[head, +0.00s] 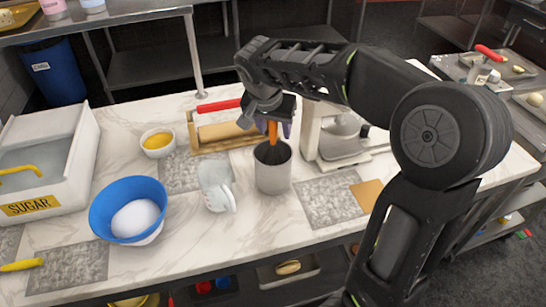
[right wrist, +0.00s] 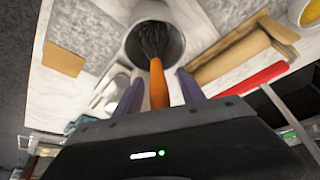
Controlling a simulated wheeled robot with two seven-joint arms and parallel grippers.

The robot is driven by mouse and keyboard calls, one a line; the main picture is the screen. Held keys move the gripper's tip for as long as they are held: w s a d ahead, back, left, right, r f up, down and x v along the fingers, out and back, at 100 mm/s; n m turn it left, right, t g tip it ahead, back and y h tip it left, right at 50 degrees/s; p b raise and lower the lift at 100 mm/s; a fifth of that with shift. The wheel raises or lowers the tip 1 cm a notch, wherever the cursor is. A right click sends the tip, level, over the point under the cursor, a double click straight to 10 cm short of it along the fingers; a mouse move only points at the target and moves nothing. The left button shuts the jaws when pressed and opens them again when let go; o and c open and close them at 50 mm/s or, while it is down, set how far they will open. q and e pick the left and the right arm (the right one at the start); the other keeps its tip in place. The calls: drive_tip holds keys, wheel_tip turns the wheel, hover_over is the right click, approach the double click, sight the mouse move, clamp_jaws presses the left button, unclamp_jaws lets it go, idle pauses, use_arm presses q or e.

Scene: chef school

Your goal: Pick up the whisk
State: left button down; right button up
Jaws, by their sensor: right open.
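The whisk stands in a grey cylindrical container (head: 273,174) on the marble counter. Its orange handle (head: 272,131) points up, and in the right wrist view the handle (right wrist: 158,85) leads down to dark wires (right wrist: 153,42) inside the container (right wrist: 178,45). My right gripper (head: 279,128) is over the container, with its fingers around the upper handle. In the right wrist view the two purple-grey fingers (right wrist: 160,92) are apart, one on each side of the orange handle, with gaps visible. My left gripper is not in view.
A clear measuring jug (head: 215,187) stands just left of the container. A rolling pin with red handle (head: 219,106) lies behind it, and a stand mixer or scale (head: 340,140) is to the right. A blue bowl (head: 104,212) and a sugar bin (head: 75,190) are at left.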

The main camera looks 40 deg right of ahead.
idle(0.5)
clamp_jaws()
idle(0.3)
